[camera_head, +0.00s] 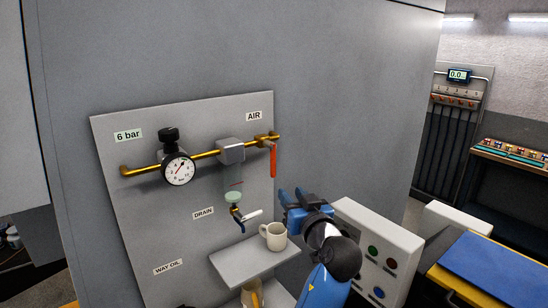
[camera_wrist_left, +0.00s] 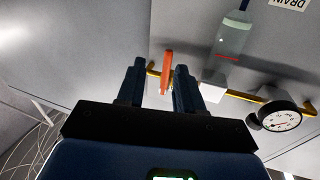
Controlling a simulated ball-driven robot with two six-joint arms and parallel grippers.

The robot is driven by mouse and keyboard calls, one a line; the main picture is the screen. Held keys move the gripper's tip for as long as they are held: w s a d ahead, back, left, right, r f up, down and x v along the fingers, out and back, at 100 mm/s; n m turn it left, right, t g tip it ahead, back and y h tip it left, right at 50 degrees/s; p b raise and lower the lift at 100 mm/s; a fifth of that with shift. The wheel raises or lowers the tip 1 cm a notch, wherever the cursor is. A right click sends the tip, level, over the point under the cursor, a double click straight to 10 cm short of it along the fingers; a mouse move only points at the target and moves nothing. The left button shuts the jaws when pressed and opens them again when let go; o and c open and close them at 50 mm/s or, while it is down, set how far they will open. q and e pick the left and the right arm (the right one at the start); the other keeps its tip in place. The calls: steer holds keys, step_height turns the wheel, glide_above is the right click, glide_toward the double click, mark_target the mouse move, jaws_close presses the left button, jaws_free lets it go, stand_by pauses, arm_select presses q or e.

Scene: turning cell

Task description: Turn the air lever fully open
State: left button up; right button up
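The air lever (camera_head: 273,160) is a red-orange handle on a brass valve (camera_head: 266,138) under the AIR label. It hangs straight down, across the roughly horizontal brass pipe. My left gripper (camera_head: 291,194) is just below and right of the lever's lower end. Its blue fingers are apart and empty. In the left wrist view the lever (camera_wrist_left: 167,68) shows beyond and between the two fingertips (camera_wrist_left: 159,70), nearer the right one, with no clear contact. My right gripper is in neither view.
The panel also carries a gauge (camera_head: 179,168), a filter bowl (camera_head: 233,192) and a drain tap (camera_head: 247,217). A button box (camera_head: 378,250) is to the right.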

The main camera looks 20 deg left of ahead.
arm_select(q)
steer(key=n+g+y, duration=0.1)
steer(key=n, duration=0.1)
glide_toward(274, 164)
steer(key=p, duration=0.1)
steer(key=p+x, duration=0.3)
steer(key=x, duration=0.7)
steer(key=shift+r+p, duration=0.15)
steer(key=shift+p, duration=0.25)
steer(key=shift+w+a, duration=0.25)
steer(key=shift+w, duration=0.1)
jaws_close()
